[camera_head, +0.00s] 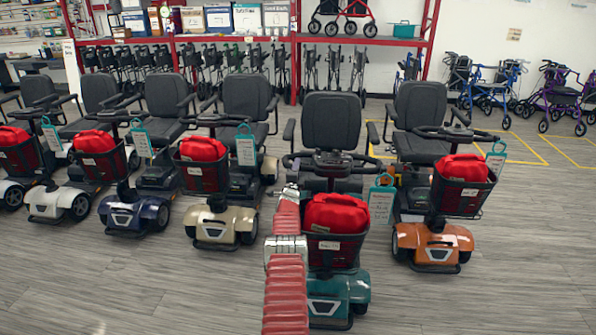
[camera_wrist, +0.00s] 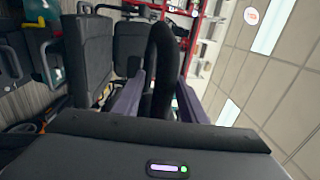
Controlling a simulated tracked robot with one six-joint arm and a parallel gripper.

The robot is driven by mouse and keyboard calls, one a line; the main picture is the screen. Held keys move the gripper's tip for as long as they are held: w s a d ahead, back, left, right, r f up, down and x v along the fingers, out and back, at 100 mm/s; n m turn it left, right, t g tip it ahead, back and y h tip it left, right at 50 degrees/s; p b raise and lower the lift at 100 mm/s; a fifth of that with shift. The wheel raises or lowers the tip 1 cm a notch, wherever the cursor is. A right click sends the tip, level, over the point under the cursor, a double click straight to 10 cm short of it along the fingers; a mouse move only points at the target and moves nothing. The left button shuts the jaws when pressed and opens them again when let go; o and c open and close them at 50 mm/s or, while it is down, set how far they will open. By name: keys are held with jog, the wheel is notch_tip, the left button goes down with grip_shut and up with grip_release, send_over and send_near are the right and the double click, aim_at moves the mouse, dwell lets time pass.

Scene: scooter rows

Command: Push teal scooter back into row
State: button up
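The teal scooter (camera_head: 339,293) stands forward of the scooter row, with a grey seat (camera_head: 331,121) and a red bag (camera_head: 336,213) in its front basket. My red arm reaches up along its left side. My gripper (camera_head: 290,190) is at the left end of its black handlebar, and its fingertips are hard to make out there. In the wrist view, a curved black bar (camera_wrist: 163,60) stands between the two purple-grey fingers of my gripper (camera_wrist: 161,78). The fingertips are close to the bar on both sides; contact is unclear.
An orange scooter (camera_head: 432,243) stands close on the right. A beige scooter (camera_head: 222,226), a dark blue scooter (camera_head: 133,216) and a white scooter (camera_head: 58,203) stand to the left. Red shelving (camera_head: 240,38) is behind. Grey floor is clear at front left and right.

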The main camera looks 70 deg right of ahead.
jog(key=shift+o, duration=0.5)
jog(key=shift+s+d+r, duration=0.1)
jog(key=shift+s+r, duration=0.05)
jog(key=shift+s, duration=0.05)
jog(key=shift+r, duration=0.1)
jog(key=shift+a, duration=0.3)
jog(key=v, duration=1.3)
jog(key=shift+f, duration=0.25)
jog(key=shift+a, duration=0.15)
